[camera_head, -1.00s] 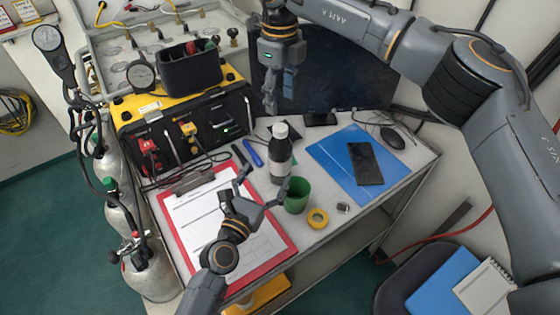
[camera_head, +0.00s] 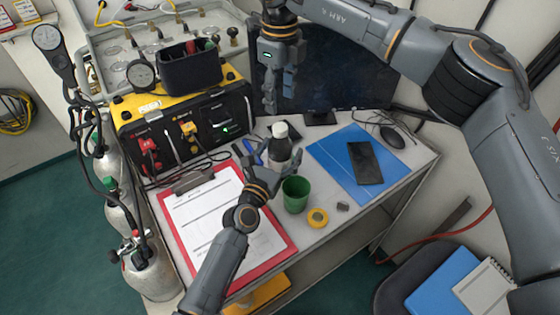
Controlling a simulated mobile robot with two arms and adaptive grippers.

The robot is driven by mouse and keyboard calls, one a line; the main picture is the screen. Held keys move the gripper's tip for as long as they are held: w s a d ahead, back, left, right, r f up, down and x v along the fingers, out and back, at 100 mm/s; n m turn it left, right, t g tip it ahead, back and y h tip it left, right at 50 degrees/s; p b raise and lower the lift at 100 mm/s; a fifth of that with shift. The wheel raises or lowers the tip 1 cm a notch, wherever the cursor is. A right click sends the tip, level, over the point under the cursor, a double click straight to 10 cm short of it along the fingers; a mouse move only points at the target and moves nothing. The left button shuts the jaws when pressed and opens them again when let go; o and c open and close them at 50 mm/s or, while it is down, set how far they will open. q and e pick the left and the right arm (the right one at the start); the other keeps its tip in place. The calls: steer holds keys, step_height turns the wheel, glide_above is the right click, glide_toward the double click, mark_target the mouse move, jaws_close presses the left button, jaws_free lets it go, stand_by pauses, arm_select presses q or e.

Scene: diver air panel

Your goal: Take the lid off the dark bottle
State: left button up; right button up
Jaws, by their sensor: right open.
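The dark bottle (camera_head: 280,150) stands upright on the table with a white lid (camera_head: 280,129) on it. My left gripper (camera_head: 275,160) has come in from the lower left, and its spread fingers are on either side of the bottle's lower part. It looks open; I cannot tell whether a finger touches the bottle. The gripper hides the bottle's base. My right gripper (camera_head: 270,104) hangs pointing down, open and empty, above and slightly left of the lid in the picture, apart from it.
A red clipboard (camera_head: 279,259) lies under my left arm. A phone (camera_head: 365,163) lies on a blue folder (camera_head: 335,160). The monitor (camera_head: 340,85) stands behind.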

mark_target(280, 126)
arm_select(q)
jaws_close()
arm_select(e)
steer(key=m, duration=1.3)
steer(key=shift+m, duration=0.4)
steer(key=m, duration=0.4)
steer(key=shift+m, duration=0.3)
steer(key=m, duration=1.2)
steer(key=shift+m, duration=0.4)
steer(key=shift+f, duration=4)
